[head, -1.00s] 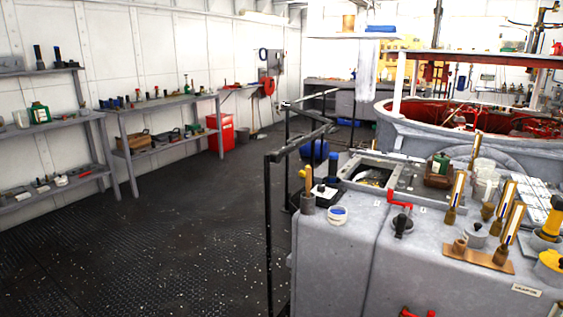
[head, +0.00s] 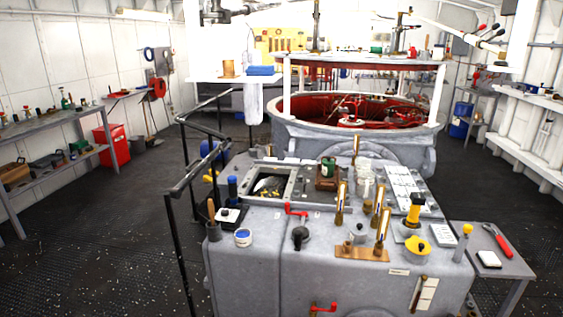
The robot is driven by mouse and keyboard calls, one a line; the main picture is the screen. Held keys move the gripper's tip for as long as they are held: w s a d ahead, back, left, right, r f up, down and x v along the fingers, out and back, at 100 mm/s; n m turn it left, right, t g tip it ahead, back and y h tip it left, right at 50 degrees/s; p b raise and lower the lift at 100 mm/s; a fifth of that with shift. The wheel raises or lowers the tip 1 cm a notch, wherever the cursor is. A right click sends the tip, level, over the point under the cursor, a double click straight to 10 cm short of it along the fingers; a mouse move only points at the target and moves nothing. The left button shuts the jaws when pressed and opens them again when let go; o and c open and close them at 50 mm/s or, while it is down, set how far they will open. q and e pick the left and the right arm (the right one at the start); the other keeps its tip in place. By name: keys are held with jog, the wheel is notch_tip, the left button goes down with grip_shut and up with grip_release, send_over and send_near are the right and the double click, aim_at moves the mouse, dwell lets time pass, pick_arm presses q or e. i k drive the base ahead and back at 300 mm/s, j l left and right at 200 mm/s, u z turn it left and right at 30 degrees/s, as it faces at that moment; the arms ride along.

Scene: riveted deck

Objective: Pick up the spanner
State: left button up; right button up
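A long tool with a red handle and a grey metal head, which looks like the spanner (head: 503,243), lies on a small grey side table (head: 470,236) at the right. A white block with a dark edge (head: 488,259) lies near it on the same table top. The tool is small in view, so its jaw shape is hard to tell. Neither of my grippers shows in the head view.
A large grey machine housing (head: 240,280) with gauges, a red lever and a yellow-capped part fills the middle. A black railing (head: 178,240) stands at its left. Open dark deck (head: 90,250) lies left. White shelves (head: 535,110) line the right wall.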

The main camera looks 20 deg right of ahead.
aim_at(506, 248)
jog(key=l+z, duration=0.1)
jog(key=z, duration=0.7)
jog(key=l+z, duration=0.1)
jog(key=z, duration=0.35)
jog(key=i+z, duration=0.1)
jog(key=z, duration=0.3)
jog(key=l+z, duration=0.1)
jog(key=z, duration=0.3)
